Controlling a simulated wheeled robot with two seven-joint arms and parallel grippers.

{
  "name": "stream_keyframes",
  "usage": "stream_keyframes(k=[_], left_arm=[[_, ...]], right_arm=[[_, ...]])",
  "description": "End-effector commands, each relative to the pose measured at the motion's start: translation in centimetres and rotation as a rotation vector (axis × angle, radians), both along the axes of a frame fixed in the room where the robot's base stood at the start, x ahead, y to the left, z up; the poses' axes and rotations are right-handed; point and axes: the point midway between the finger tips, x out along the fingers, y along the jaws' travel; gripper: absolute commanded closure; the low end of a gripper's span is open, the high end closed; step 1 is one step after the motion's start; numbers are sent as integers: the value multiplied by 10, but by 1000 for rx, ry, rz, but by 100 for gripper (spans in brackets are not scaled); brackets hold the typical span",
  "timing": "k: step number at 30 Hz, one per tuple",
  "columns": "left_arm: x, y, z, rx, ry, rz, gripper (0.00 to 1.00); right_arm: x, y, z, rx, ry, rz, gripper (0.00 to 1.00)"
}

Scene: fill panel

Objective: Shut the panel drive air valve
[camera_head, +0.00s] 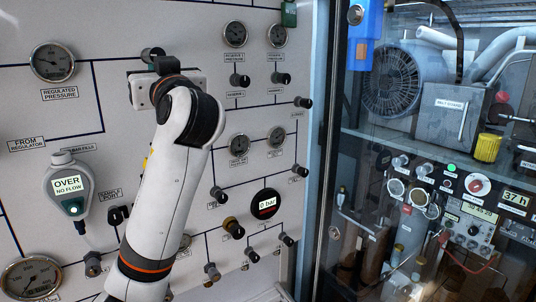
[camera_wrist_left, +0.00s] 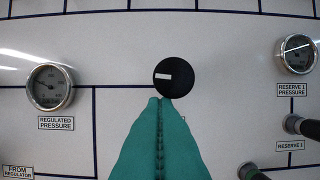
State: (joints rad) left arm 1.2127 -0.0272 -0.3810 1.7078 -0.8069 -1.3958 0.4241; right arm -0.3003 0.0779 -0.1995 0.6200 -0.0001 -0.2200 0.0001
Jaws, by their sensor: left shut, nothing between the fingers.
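A round black valve knob (camera_wrist_left: 173,76) with a white bar mark is on the white panel, straight ahead in the left wrist view. In the head view it (camera_head: 153,53) shows just above my left wrist. My left gripper's teal fingers (camera_wrist_left: 160,101) are shut with nothing between them. Their tips lie at the knob's lower edge in the picture; I cannot tell whether they touch it. The fingers cover most of the label below the knob, so its name cannot be read. My right gripper is not in view.
The regulated pressure gauge (camera_wrist_left: 50,86) is left of the knob, and the reserve 1 pressure gauge (camera_wrist_left: 297,54) is at the right. Other black knobs (camera_head: 239,80) stick out nearby. A handheld meter reading OVER (camera_head: 68,186) hangs lower left. A glass-fronted cabinet (camera_head: 326,150) stands right.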

Motion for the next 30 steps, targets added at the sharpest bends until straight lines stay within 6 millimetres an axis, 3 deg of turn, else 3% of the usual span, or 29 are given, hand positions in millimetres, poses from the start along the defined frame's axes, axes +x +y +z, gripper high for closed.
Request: stream_keyframes(k=[14,30], left_arm=[[-4,0,-6,2,-7,-2,100],[-50,-31,-7,0,-4,-3,100]], right_arm=[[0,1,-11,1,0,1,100],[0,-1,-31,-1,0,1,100]])
